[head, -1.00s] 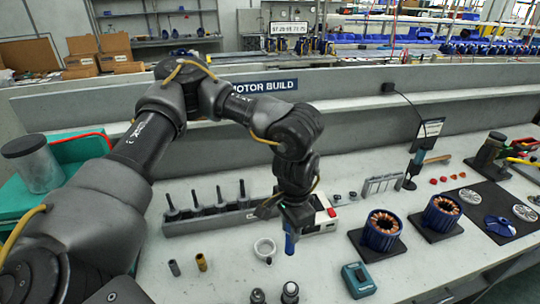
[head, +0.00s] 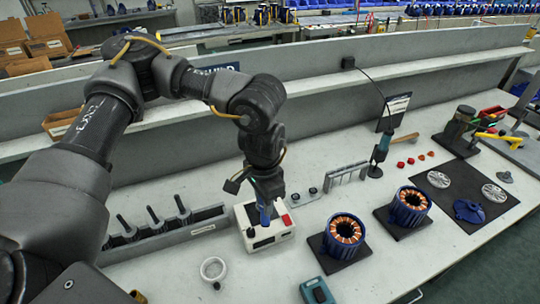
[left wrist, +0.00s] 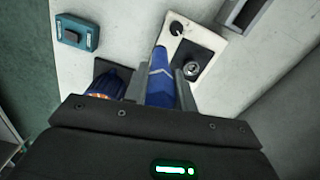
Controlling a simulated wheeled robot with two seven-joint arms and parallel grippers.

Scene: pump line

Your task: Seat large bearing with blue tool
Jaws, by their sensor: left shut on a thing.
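My left gripper (head: 263,200) points down and is shut on the blue tool (head: 264,213). In the left wrist view the blue tool (left wrist: 161,78) extends from between the fingers over the white box (left wrist: 185,40). A small silver round piece (left wrist: 190,68) sits on the box's dark panel, beside the tool. I cannot tell whether it is the large bearing, nor whether the tool touches the box. My right gripper is not in view.
Two blue stators with copper windings (head: 344,232) (head: 410,200) stand on black pads to the right. A grey rack (head: 190,228) with dark upright tools is left. A white ring (head: 213,268) and a teal device (head: 316,291) lie in front. The shelf wall runs behind.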

